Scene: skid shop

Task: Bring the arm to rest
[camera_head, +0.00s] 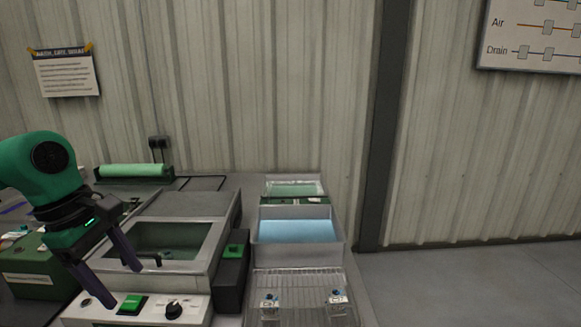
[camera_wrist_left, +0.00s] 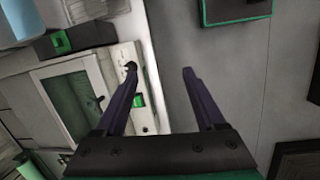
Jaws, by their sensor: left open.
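My left gripper (camera_head: 121,282) comes in from the left in the head view on a green arm. Its two dark fingers are spread apart with nothing between them. It hangs in front of and above the left part of a grey machine with a windowed lid (camera_head: 168,238). In the left wrist view the open fingers (camera_wrist_left: 160,72) reach over the machine's white control panel (camera_wrist_left: 128,75) and the grey surface beside it. My right gripper is in neither view.
The panel has a green button (camera_head: 132,304) and a black knob (camera_head: 173,310). A green roll (camera_head: 132,170) lies at the back. Open floor (camera_head: 470,285) is at right.

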